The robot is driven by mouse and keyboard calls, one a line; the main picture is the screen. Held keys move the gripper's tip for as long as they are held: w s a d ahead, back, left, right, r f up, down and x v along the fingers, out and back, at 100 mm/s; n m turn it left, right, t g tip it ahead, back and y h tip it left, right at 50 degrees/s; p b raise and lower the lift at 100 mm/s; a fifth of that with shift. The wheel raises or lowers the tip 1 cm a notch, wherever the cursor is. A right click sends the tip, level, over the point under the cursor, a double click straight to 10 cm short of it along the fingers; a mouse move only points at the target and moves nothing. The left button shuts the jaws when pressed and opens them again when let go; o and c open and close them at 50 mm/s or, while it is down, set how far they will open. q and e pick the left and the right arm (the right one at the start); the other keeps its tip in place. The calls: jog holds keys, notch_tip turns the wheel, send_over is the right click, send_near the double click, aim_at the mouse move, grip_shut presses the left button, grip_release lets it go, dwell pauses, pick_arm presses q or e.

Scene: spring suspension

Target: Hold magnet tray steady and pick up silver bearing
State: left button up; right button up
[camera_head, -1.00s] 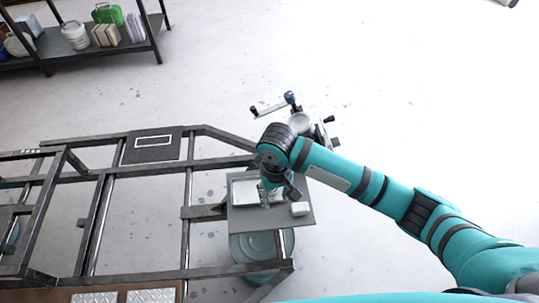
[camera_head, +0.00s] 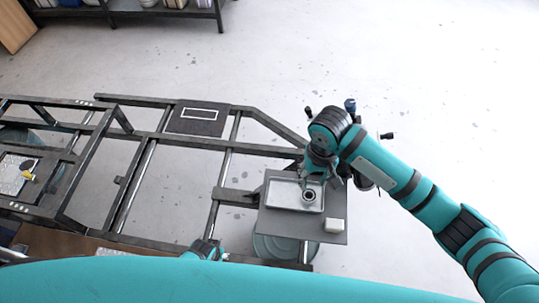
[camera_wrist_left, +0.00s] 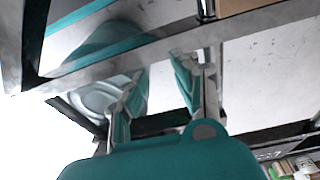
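The silver magnet tray (camera_head: 281,194) lies on a grey plate (camera_head: 290,226) beside the metal frame. A round silver bearing (camera_head: 309,196) with a dark centre shows in the right part of the tray. My right gripper (camera_head: 315,175) is over the tray's back right side, close behind the bearing; its fingers are small and partly hidden by its own wrist. My left gripper (camera_wrist_left: 157,90) has its two fingers apart with nothing between them in the left wrist view. Part of my left arm (camera_head: 203,250) shows at the bottom of the head view, left of the tray.
A small whitish block (camera_head: 334,226) sits on the plate's front right corner. A teal drum (camera_head: 275,247) stands below the plate. Dark frame rails (camera_head: 228,165) run to the left. A dark panel with a white rectangle (camera_head: 198,118) lies on them. Open floor is behind and right.

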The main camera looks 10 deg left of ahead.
pick_arm(q)
jog(key=w+d+r+n, duration=0.1)
jog(key=w+d+r, duration=0.1)
jog(key=w+r, duration=0.55)
jog(key=w+d+r+n, duration=0.1)
jog(key=w+d+r, duration=0.25)
jog(key=w, duration=0.65)
jog(key=w+d+r, duration=0.3)
jog(key=w+r, duration=0.1)
jog(key=r, duration=0.5)
jog(key=w+d+r, duration=0.2)
jog(key=w+r, duration=0.2)
jog(key=r, duration=0.4)
notch_tip(320, 180, up, 17)
jog(key=m+g, duration=0.2)
send_over(267, 190)
notch_tip(267, 190, down, 17)
jog(key=shift+f, duration=0.2)
grip_shut()
